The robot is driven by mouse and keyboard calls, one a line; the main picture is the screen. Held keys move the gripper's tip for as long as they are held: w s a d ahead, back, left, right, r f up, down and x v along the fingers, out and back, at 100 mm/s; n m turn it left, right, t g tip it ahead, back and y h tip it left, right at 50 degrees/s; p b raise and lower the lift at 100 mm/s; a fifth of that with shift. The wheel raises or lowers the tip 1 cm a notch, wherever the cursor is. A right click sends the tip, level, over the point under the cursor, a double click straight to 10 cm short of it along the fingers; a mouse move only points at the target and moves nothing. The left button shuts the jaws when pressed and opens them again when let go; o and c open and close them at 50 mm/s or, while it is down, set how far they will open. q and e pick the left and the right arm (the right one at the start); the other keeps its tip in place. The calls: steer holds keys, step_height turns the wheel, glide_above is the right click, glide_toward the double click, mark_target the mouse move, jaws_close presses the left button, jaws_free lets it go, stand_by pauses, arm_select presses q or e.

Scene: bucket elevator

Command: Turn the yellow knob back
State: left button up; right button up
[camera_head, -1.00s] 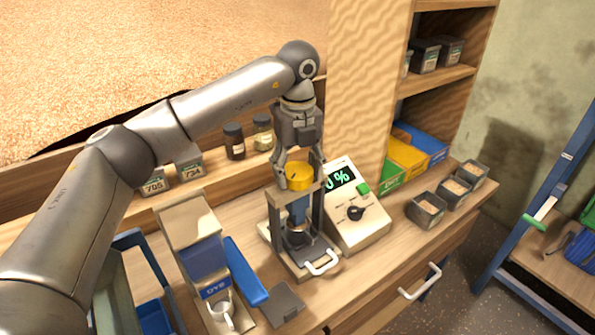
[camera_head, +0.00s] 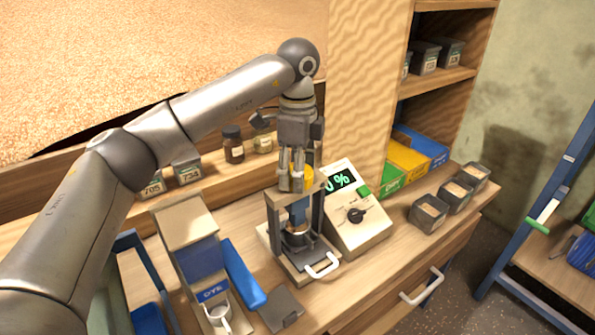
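The yellow knob (camera_head: 308,179) is on top of the small press (camera_head: 312,218), which stands on the bench. My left gripper (camera_head: 297,180) comes down from above onto the knob. It is seen nearly edge-on, with a finger in front of the knob hiding most of it. The gripper appears shut on the knob; the far finger is hidden. A blue plunger and a small round cup (camera_head: 297,236) are under the knob inside the press frame. My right gripper is not in view.
A meter box (camera_head: 355,225) with a green percent display and black dial stands right beside the press. The dye dispenser (camera_head: 198,250) and its blue lever (camera_head: 244,275) are to the left. Small bins (camera_head: 428,213) stand at the right; jars (camera_head: 233,144) stand behind.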

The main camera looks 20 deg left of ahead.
arm_select(q)
steer(key=shift+w+r+n, duration=0.1)
steer(key=shift+r+n, duration=0.1)
steer(key=shift+n, duration=0.4)
steer(key=o, duration=1)
steer(key=shift+f, duration=0.1)
step_height(320, 180, up, 12)
steer(key=shift+f, duration=0.1)
stand_by(0.4)
